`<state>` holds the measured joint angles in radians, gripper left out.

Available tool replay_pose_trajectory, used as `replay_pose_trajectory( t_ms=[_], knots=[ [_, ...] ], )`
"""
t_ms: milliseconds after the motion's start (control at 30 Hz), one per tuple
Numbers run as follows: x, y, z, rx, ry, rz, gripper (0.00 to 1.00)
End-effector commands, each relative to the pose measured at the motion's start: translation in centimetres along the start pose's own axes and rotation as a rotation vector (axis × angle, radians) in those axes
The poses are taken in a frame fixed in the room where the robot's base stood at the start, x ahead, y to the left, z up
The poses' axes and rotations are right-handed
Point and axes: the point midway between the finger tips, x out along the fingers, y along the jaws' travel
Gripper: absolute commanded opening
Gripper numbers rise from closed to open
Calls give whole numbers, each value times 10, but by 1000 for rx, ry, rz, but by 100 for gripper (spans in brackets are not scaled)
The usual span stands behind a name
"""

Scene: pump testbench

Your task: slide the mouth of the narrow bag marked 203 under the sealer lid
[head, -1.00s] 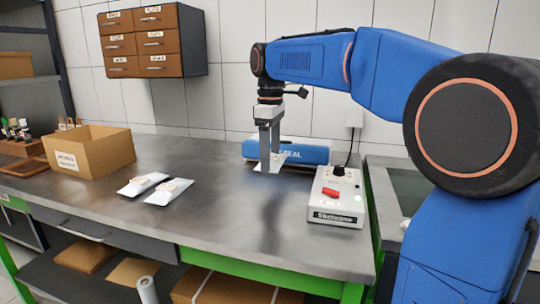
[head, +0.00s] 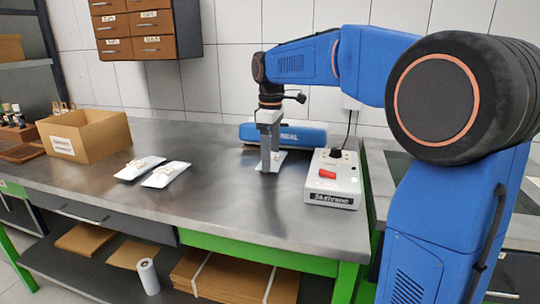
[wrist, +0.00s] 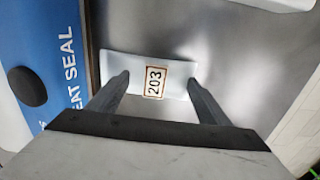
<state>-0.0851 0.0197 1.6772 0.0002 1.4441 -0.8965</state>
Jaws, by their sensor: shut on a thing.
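The narrow bag marked 203 (wrist: 174,80) is white, with an orange-bordered label. My gripper (wrist: 157,82) is shut on its sides, with the label facing the wrist camera between the fingers. The bag's left end in the wrist view is close beside the dark front edge of the blue heat sealer (wrist: 62,85); I cannot tell whether it touches. In the head view my gripper (head: 270,168) points down in front of the sealer (head: 300,134), and the bag (head: 279,157) shows partly behind the fingers, low over the bench. The gap under the lid is not clear.
A white control box (head: 333,180) with a red switch stands right of my gripper. Two white bags, one (head: 138,168) beside the other (head: 166,174), lie to the left. A cardboard box (head: 85,138) stands farther left. The bench (head: 225,205) is clear in front.

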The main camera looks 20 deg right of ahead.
Motion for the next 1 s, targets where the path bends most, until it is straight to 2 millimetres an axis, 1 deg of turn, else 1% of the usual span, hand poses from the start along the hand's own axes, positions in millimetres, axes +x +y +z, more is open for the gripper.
replay_pose_trajectory(
  t_ms=[1000],
  knots=[
    [0, 41, 0, 0, 0, 0, 40]
  ],
)
